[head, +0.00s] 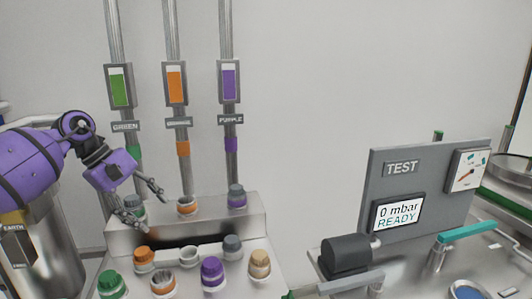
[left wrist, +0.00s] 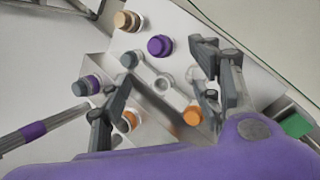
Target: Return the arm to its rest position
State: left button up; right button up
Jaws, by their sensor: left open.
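My purple left arm comes in from the left in the head view. Its gripper (head: 150,212) is open, its fingers spread above the left part of the stepped white stand (head: 245,222). In the left wrist view the open gripper (left wrist: 165,72) has nothing held between its fingers. An orange-topped jar (head: 187,206) stands on the upper step just right of the fingers. A second orange-capped jar (head: 144,257) stands below them on the lower level. My right arm and gripper are not in view.
Jars with green (head: 111,284), purple (head: 212,271) and beige (head: 260,263) caps stand on the lower level. Three pipes labelled green, orange (head: 175,82) and purple rise behind. At right, a grey TEST panel (head: 425,190) reads "0 mbar READY". The air between stand and panel is free.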

pick_arm(q)
jog(key=s+d+f+n+t+h, duration=0.3)
jog(key=s+d+f+n+h, duration=0.2)
jog(key=d+f+n, duration=0.5)
jog(key=s+d+f+n+t+h, duration=0.35)
jog(key=d+f+n+h, duration=0.25)
jog(key=d+f+n, duration=0.5)
jog(key=s+a+f+n+t+y+b, duration=0.1)
jog(key=s+a+f+n+t+y, duration=0.35)
jog(key=n, duration=0.75)
jog(key=s+a+f+n+t+y, duration=0.25)
jog(key=s+f+n+y, duration=0.45)
jog(key=n, duration=0.5)
jog(key=s+a+f+n+g+y, duration=0.2)
jog(key=s+f+n+g, duration=0.1)
jog(key=s+f+n, duration=0.4)
jog(key=s+a+f+n+g+y, duration=0.2)
jog(key=s+f+n, duration=0.6)
jog(key=s, duration=0.4)
jog(key=shift+s+a+f+g+y, duration=0.3)
jog(key=shift+a+g+y, duration=0.1)
jog(key=shift+g, duration=0.45)
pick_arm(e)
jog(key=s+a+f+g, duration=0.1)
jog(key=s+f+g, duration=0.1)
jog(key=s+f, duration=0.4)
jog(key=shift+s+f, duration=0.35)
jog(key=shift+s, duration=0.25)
